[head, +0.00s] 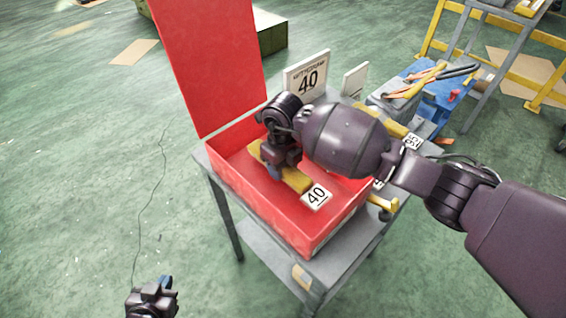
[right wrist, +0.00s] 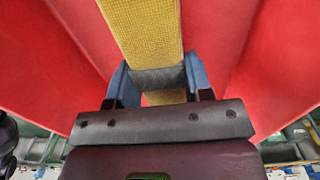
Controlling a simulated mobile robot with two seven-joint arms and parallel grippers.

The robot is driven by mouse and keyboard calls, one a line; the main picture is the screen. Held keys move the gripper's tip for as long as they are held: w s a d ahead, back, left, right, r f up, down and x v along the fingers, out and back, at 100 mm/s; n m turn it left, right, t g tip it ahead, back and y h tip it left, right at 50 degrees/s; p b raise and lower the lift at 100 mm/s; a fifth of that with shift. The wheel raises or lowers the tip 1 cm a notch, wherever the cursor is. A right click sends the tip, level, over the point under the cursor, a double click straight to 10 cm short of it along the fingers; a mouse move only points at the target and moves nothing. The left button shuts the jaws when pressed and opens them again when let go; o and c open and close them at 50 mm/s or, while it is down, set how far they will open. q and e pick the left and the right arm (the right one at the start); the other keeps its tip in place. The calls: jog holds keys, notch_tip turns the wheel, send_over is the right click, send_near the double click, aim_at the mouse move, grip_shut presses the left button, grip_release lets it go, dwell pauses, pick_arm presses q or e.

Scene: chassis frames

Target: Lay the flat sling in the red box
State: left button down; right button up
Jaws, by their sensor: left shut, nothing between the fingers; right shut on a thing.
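The flat sling (head: 297,180) is a yellow strap inside the open red box (head: 255,212), running lengthwise between its walls. My right gripper (head: 275,174) reaches down into the box and is shut on the sling. In the right wrist view the blue fingers (right wrist: 158,80) close on both sides of the yellow strap (right wrist: 145,30), at a dark grey band. I cannot tell whether the sling touches the box floor. A white "40" tag (head: 317,195) shows at its near end. My left gripper (head: 160,287) is shut and empty, low at the left, away from the box.
The box's red lid (head: 205,60) stands upright at the back left. The box sits on a grey cart (head: 325,270). A white "40" sign (head: 307,78) stands behind it. Another yellow piece (head: 385,205) and a blue bin (head: 440,100) with tools are at the right.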

jog(key=o, duration=1.2)
notch_tip(320, 180, up, 9)
jog(key=shift+r+p, duration=0.1)
jog(key=shift+p, duration=0.25)
jog(key=shift+r, duration=0.85)
